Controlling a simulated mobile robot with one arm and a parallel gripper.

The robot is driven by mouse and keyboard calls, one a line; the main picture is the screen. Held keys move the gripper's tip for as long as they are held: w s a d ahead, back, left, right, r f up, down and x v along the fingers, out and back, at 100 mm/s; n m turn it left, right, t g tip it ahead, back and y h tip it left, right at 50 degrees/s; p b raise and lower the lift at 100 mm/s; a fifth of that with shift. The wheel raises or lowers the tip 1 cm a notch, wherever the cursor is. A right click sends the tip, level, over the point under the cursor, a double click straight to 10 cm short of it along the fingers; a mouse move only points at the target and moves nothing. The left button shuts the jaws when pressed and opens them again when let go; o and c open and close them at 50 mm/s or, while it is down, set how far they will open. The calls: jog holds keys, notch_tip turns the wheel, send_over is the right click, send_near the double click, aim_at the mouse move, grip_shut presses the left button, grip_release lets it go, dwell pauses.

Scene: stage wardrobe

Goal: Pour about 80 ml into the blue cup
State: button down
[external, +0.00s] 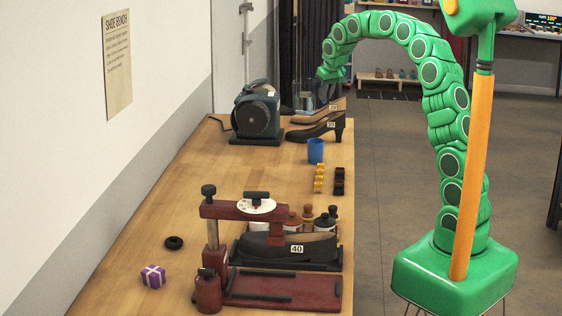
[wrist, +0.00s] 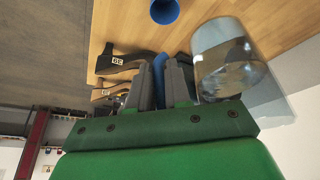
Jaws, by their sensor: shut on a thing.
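The blue cup (external: 316,151) stands upright on the wooden bench, right of the grinder's front; its edge also shows at the top of the wrist view (wrist: 165,9). My gripper (external: 331,77) is above the bench's far right part, higher and farther back than the cup. In the wrist view its fingers (wrist: 164,86) are shut on a blue piece, seemingly the handle of a clear jug (wrist: 228,62) beside them. The jug holds clear liquid; its tilt is hard to tell. No stream shows.
A red shoe press (external: 270,245) fills the bench's near end. The bench's middle left is clear.

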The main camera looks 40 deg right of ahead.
jog(key=d+f+n, duration=0.1)
jog(key=d+f, duration=0.2)
jog(key=d, duration=1.9)
notch_tip(320, 180, down, 17)
jog(key=shift+s+a+r+y, duration=0.2)
jog(key=shift+s+a+y, duration=0.05)
jog(key=shift+y, duration=0.05)
jog(key=w+a+r+n+g+h, duration=0.1)
jog(key=a+r+h, duration=0.6)
jog(key=shift+w+r+n+h+b, duration=0.2)
jog(key=shift+r+n+h+b, duration=0.1)
jog(key=shift+n+h, duration=0.1)
jog(key=shift+a+r, duration=0.1)
jog(key=shift+a, duration=0.05)
